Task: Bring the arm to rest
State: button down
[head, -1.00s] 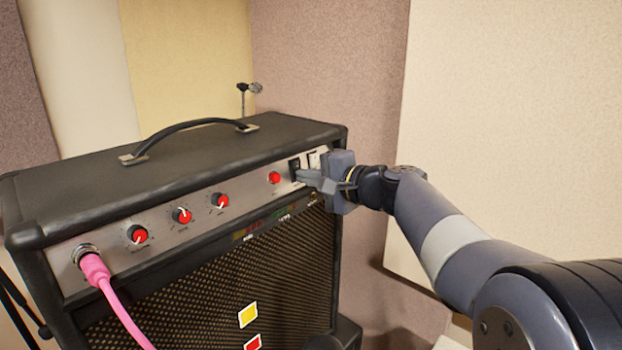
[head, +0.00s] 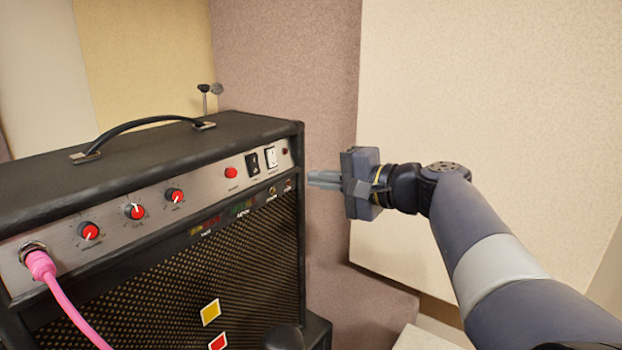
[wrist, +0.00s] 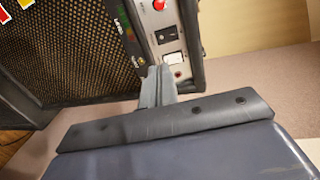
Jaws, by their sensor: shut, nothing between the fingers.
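My gripper (head: 322,179) is shut and empty. In the head view it is in the air just right of the amp's front right edge, with its fingers pointing left toward the panel. In the wrist view the closed fingers (wrist: 157,88) reach up toward the amp's panel, close to the white switch in the picture. My arm runs from the lower right of the head view up to the gripper. The black amp (head: 190,150) carries a black rocker switch (head: 253,164) and a white rocker switch (head: 270,157); these also show in the wrist view as black (wrist: 166,38) and white (wrist: 173,58).
The panel has a red button (head: 231,173) and several red knobs. A pink cable (head: 62,293) is plugged in at the panel's left end. A handle (head: 140,131) arches over the amp's top. A beige wall panel (head: 480,110) stands behind my arm.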

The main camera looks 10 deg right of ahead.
dwell(0.3)
jog(key=r+p+x, duration=0.1)
jog(key=p+x, duration=0.3)
jog(key=x, duration=0.5)
jog(key=shift+r+g+h+p, duration=0.2)
jog(key=shift+g+h+p, duration=0.1)
jog(key=shift+r+p, duration=0.2)
jog(key=shift+p, duration=0.6)
